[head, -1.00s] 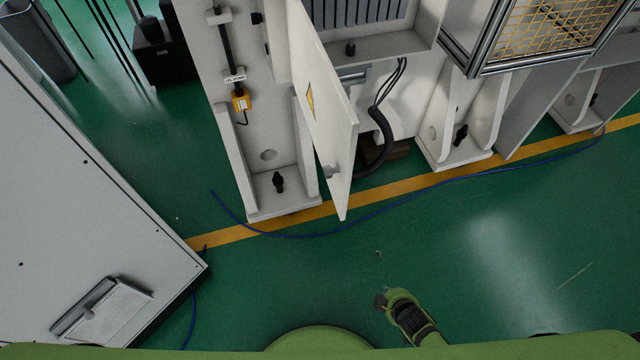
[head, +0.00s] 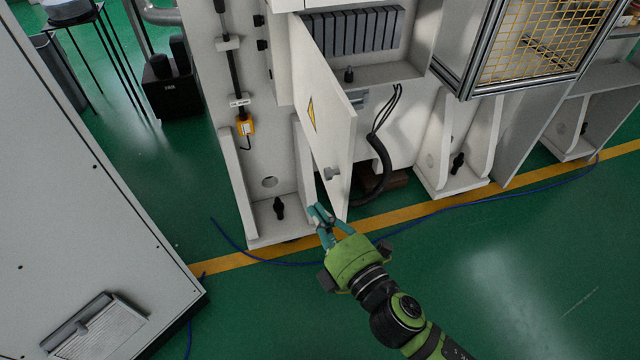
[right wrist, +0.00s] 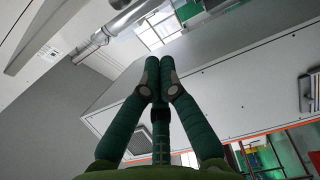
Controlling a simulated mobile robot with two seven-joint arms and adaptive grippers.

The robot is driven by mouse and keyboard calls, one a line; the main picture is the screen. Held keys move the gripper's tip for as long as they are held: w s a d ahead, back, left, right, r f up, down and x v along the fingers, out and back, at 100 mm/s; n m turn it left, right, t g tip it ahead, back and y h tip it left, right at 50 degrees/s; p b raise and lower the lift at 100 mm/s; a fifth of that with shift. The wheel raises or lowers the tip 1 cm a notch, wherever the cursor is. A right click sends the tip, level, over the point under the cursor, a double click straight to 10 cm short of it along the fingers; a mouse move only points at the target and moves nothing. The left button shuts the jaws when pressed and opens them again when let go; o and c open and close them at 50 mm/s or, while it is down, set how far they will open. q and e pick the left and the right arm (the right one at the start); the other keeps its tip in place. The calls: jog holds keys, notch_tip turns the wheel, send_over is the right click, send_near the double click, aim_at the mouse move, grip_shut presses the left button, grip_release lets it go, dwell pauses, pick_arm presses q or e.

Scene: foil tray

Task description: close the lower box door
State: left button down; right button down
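The box door (head: 328,120) is a pale panel with a yellow warning triangle and a small latch. It stands swung open, and the box interior (head: 362,68) with its row of grey modules shows behind it. My right gripper (head: 319,210) is near the floor end of the door, at the left of its lower corner in the picture. I cannot tell whether they touch. In the right wrist view its fingers (right wrist: 159,72) are brought together with nothing seen between them. My left gripper is not in view.
A large grey cabinet (head: 70,200) stands at the left. A white post with a foot bracket (head: 262,222) is left of the door. Black cables (head: 380,145) hang right of the door. A blue cable (head: 450,204) lies on the floor. The green floor at right is clear.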

jog(key=w+p, duration=0.2)
jog(key=w, duration=0.5)
jog(key=shift+w+a, duration=0.15)
jog(key=shift+w, duration=0.1)
